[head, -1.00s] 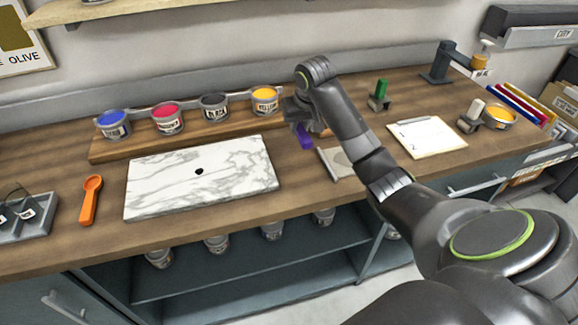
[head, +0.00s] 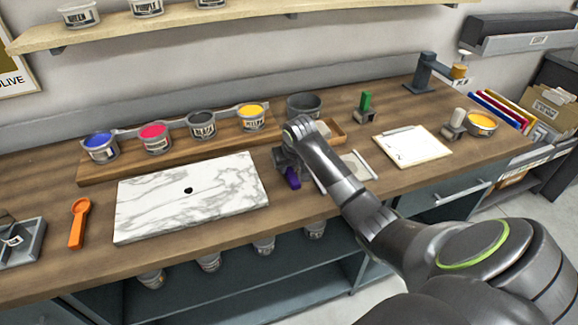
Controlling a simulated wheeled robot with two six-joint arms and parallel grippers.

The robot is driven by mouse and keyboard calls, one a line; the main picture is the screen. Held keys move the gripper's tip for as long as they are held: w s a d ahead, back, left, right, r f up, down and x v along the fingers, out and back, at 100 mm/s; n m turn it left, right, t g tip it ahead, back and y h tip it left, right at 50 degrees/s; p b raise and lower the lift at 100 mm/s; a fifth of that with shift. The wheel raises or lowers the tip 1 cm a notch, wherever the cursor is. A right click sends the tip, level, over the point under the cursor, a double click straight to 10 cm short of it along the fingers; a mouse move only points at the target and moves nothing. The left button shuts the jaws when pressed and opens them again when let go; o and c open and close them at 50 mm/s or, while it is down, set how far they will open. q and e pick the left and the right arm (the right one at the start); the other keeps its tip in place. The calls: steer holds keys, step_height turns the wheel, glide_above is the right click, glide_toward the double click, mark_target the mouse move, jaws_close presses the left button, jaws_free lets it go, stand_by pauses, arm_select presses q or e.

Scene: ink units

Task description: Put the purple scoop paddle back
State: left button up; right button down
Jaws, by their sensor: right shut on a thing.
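The purple scoop paddle (head: 292,178) shows as a small purple piece below my right gripper (head: 286,163), just right of the white marble slab (head: 191,195). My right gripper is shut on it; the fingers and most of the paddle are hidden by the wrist. I cannot tell whether the paddle touches the table. My left gripper is not in view.
An orange scoop (head: 78,224) lies left of the slab. Ink tubs, blue (head: 100,146), red (head: 155,137), black (head: 202,125) and yellow (head: 250,116), stand on a wooden riser (head: 180,155). A grey bowl (head: 304,105) and a clipboard (head: 411,146) are further right.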

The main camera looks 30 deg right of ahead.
steer(key=shift+f, duration=0.1)
steer(key=c, duration=1.3)
jaws_free()
steer(key=shift+o, duration=0.2)
steer(key=v, duration=1.2)
steer(key=shift+b, duration=0.3)
steer(key=shift+s, duration=0.15)
